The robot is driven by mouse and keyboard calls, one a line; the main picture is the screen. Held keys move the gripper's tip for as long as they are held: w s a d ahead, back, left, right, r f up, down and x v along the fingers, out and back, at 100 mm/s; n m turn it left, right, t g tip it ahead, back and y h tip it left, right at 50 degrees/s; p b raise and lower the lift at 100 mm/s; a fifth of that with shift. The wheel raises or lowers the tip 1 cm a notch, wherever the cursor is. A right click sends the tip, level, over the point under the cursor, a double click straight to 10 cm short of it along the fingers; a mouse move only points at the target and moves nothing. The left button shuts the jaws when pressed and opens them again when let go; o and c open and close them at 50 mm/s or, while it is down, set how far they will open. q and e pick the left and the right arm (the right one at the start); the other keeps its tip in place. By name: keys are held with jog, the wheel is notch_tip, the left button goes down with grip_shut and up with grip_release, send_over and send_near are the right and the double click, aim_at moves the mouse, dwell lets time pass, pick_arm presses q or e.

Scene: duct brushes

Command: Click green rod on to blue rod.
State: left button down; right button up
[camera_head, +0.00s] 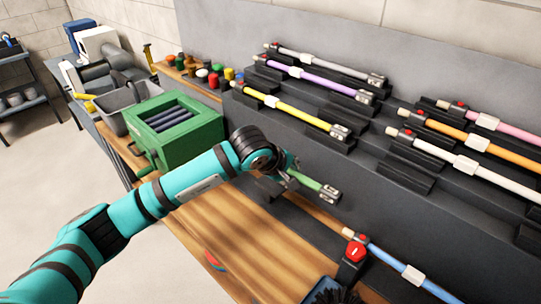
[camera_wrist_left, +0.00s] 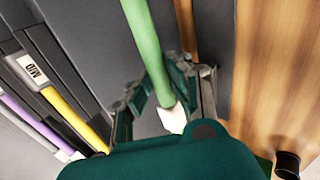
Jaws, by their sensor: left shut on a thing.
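The green rod (camera_head: 308,182) is held in my left gripper (camera_head: 288,176), above the wooden bench top. Its grey end fitting (camera_head: 330,193) points right in the head view. In the left wrist view the green rod (camera_wrist_left: 146,45) runs up between the two fingers of my left gripper (camera_wrist_left: 165,88), with a white collar (camera_wrist_left: 172,117) close to the palm. The blue rod (camera_head: 388,262) lies low at the right, with a white collar and a red button near its upper-left end, apart from the green rod. My right gripper is not in view.
Yellow (camera_head: 300,113), purple (camera_head: 310,80), orange (camera_head: 440,125) and other rods rest on dark stepped racks behind. A green box (camera_head: 180,140) of dark rods stands left. A red button on a black post (camera_head: 353,255) and a dark bristly thing (camera_head: 333,293) are in front.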

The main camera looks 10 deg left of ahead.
pick_arm(q)
jog(key=f, duration=0.1)
jog(key=d+f, duration=0.1)
jog(key=f, duration=0.1)
jog(key=shift+w+d+m, duration=0.15)
jog(key=shift+d+m, duration=0.05)
jog(key=shift+m, duration=0.1)
notch_tip(320, 180, down, 6)
jog(key=b, duration=0.2)
jog(key=shift+d, duration=0.2)
jog(key=shift+f, duration=0.1)
jog(key=shift+f+b, duration=0.2)
jog(key=shift+b, duration=0.4)
jog(key=shift+s+d, duration=0.1)
jog(key=shift+s, duration=0.15)
dwell(0.4)
jog(key=shift+s+d, duration=0.45)
jog(key=shift+d, duration=0.15)
dwell(0.3)
jog(key=shift+s+d+b, duration=0.7)
jog(key=shift+s+d, duration=0.05)
jog(key=shift+d, duration=0.35)
